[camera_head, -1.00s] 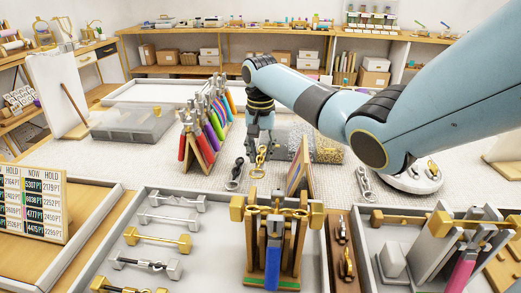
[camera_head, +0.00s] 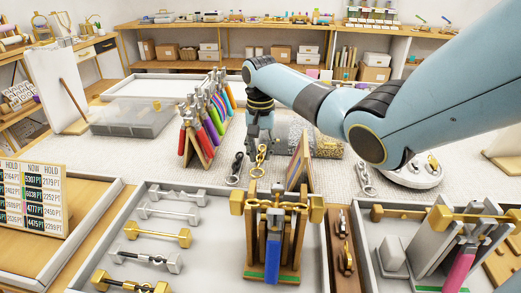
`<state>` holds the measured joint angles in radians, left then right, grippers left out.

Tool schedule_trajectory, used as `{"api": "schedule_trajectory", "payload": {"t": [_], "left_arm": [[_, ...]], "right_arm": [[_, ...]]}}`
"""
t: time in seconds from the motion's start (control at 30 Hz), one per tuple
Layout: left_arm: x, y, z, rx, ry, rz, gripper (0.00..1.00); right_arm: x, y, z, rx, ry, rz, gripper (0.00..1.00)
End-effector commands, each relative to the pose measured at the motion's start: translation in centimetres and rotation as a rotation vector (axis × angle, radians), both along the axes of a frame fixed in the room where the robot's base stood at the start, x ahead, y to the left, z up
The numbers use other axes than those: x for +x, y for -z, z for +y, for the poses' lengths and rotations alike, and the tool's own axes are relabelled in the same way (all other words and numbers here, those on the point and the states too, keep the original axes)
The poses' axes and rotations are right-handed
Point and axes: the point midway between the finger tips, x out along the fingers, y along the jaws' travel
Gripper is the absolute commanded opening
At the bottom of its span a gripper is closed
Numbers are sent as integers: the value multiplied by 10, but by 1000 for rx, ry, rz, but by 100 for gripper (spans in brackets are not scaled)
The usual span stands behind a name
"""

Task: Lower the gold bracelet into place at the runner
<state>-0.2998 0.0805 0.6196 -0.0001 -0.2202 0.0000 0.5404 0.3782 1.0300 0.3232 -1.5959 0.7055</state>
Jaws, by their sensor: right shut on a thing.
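The gold bracelet (camera_head: 260,157) is a chain hanging below my right gripper (camera_head: 260,143), which is shut on its upper end. It hangs upright over the pale textured runner (camera_head: 120,170). I cannot tell whether its lower end touches the cloth. A dark chain bracelet (camera_head: 235,168) is close on its left, and a silver one (camera_head: 366,178) is farther right. My left gripper is not in view.
A rack of coloured tags (camera_head: 205,130) stands left of the gripper, and a tilted board (camera_head: 299,165) stands to the right. In front is a grey tray (camera_head: 210,262) with metal bars and a wooden stand (camera_head: 286,262).

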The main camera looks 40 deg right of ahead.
Motion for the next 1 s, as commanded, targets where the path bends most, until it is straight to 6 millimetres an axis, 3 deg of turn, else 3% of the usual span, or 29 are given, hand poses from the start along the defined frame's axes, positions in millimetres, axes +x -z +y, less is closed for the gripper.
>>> {"api": "schedule_trajectory", "payload": {"t": [0.2, 1.0], "left_arm": [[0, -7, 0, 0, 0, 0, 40], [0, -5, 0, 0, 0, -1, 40]], "right_arm": [[0, 0, 0, 0, 0, 1, 0], [0, 10, 0, 1, 0, 1, 0]]}}
